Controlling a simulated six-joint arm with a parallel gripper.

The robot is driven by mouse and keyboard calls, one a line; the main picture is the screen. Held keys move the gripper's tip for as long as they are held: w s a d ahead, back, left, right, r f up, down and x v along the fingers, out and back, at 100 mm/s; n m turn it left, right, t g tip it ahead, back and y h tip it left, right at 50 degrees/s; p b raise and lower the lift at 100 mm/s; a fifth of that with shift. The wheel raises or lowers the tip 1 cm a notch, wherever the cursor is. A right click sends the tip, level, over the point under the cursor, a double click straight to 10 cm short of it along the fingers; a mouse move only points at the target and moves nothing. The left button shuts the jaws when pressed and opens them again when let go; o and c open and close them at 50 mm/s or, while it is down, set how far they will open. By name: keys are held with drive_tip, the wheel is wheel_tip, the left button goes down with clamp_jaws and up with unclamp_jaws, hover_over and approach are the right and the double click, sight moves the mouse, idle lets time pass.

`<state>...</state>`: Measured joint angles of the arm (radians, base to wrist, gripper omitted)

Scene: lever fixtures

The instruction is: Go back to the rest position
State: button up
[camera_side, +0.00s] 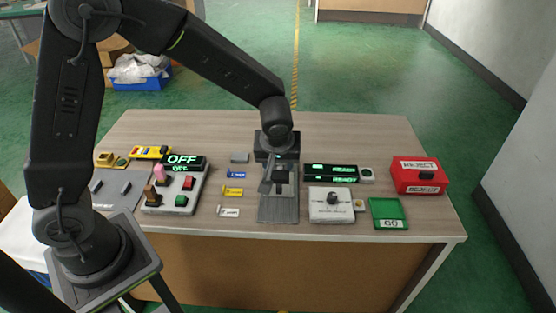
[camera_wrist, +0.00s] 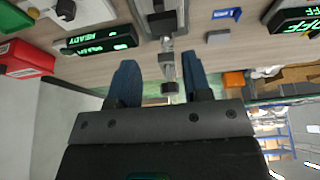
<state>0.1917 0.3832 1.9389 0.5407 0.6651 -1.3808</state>
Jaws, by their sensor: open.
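My gripper (camera_side: 277,168) is over the middle of the table, in front of the lever fixture. Its two blue fingers (camera_wrist: 160,78) show in the wrist view, spread apart with nothing gripped. The grey lever fixture (camera_side: 278,209) stands below and around the gripper in the side view, partly hidden by it. In the wrist view a metal lever (camera_wrist: 168,70) shows in the gap between the fingers; I cannot tell whether they touch it.
On the wooden table (camera_side: 370,133), a control box (camera_side: 178,196) and OFF display (camera_side: 184,162) stand left. A READY display (camera_side: 331,172), white knob box (camera_side: 331,207), green GO tray (camera_side: 388,225) and red REJECT box (camera_side: 420,176) stand right. The table's back strip is clear.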

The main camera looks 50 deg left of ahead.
drive_tip(key=shift+r, duration=0.1)
drive_tip(key=s+a+r+m+t+h, duration=0.1)
drive_tip(key=s+r+m, duration=0.3)
drive_tip(key=s+r, duration=0.4)
drive_tip(key=s+r+m+t+h, duration=0.1)
drive_tip(key=s+r+m, duration=0.4)
drive_tip(key=s, duration=0.8)
wheel_tip(320, 180, up, 3)
drive_tip(key=shift+a+f+h, duration=0.1)
drive_tip(key=shift+a+h, duration=0.3)
drive_tip(key=shift+h, duration=0.2)
